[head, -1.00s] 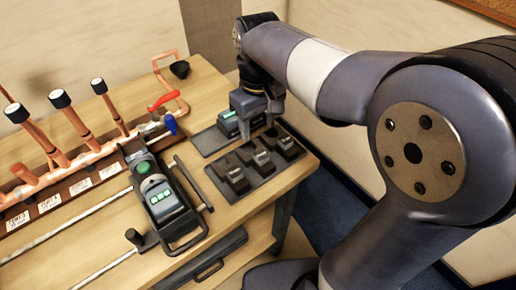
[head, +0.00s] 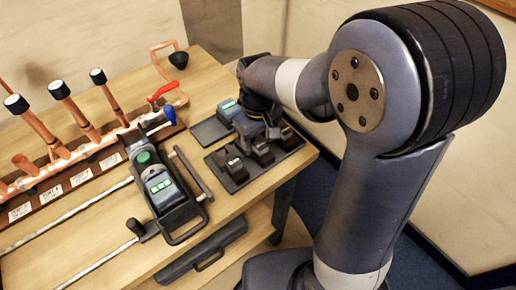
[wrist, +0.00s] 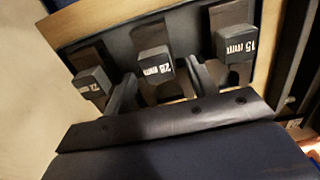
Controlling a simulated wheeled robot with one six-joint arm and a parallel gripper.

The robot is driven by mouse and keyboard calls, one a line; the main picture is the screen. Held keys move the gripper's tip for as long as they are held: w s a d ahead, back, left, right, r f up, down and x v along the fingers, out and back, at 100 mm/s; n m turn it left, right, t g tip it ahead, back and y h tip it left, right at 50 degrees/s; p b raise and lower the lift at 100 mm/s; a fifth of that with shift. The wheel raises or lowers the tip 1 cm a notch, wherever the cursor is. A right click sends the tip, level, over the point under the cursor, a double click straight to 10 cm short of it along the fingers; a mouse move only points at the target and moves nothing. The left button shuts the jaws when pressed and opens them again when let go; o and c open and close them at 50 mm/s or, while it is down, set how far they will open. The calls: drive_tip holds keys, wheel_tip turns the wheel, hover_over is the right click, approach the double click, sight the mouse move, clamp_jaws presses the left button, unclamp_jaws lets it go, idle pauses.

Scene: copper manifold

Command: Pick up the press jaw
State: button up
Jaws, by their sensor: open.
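Three dark press jaws sit in a row in a dark tray on the bench. In the head view they are the near jaw (head: 236,169), the middle jaw (head: 262,153) and the far jaw (head: 289,138); the tray (head: 232,186) shows around them. The wrist view shows the left jaw (wrist: 92,84), the middle jaw (wrist: 154,64) and the right jaw (wrist: 234,44), labelled 15 mm; the middle label is hard to read. My gripper (head: 258,140) is open low over the tray. Its fingers (wrist: 165,82) stand either side of the middle jaw, with no grip visible.
A press tool (head: 162,190) with green lights lies left of the tray. A flat pad (head: 208,131) with a green-lit device (head: 229,110) is behind it. A copper manifold (head: 75,155) with upright pipes fills the left. The bench's right edge is close to the tray.

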drive_tip(key=shift+c, duration=0.5)
drive_tip(key=shift+r, duration=0.1)
drive_tip(key=c, duration=1)
drive_tip(key=shift+o, duration=0.2)
